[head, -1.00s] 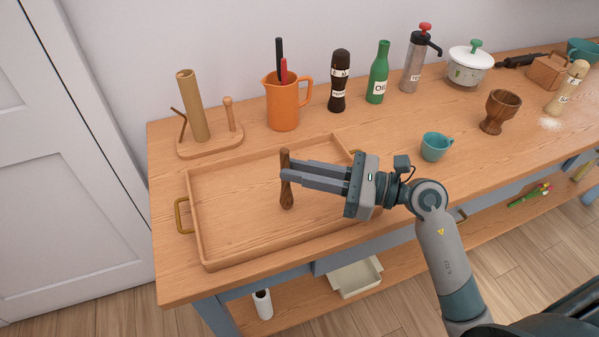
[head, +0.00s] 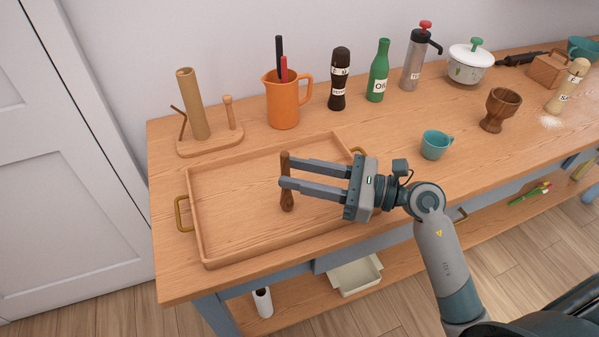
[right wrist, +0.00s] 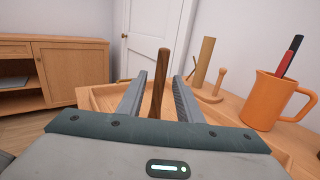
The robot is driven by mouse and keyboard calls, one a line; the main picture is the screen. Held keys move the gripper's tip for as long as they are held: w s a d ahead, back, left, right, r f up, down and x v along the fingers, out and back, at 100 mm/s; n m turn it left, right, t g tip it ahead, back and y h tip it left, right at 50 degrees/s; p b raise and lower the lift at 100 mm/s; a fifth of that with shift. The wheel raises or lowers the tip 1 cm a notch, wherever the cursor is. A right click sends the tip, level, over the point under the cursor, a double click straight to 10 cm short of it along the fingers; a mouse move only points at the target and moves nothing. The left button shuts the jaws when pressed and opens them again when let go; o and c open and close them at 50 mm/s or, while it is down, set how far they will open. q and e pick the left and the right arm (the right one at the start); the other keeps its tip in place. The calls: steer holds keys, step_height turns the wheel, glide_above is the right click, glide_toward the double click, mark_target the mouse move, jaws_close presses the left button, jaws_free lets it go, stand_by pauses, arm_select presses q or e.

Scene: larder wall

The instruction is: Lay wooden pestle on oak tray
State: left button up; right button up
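In the right wrist view the pestle (right wrist: 160,85) stands between the fingers with a gap on each side. The pestle's lower end is hidden there by the gripper body. My left gripper is not in view.
A paper-roll stand (head: 211,144) and an orange jug (head: 283,104) with utensils stand behind the tray. A teal cup (head: 435,145) and a wooden mortar (head: 499,110) stand to the right. The left part of the tray is empty.

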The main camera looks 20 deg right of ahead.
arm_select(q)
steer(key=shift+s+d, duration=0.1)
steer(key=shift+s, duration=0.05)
arm_select(e)
steer(key=b+v, duration=0.3)
steer(key=v, duration=0.7)
steer(key=shift+s+d+f+b, duration=0.1)
steer(key=shift+s+d+b, duration=0.15)
steer(key=shift+b, duration=0.1)
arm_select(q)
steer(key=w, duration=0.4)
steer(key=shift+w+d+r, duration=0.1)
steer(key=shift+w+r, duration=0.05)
arm_select(e)
steer(key=shift+s+d, duration=0.35)
steer(key=shift+d, duration=0.25)
steer(key=shift+s, duration=0.1)
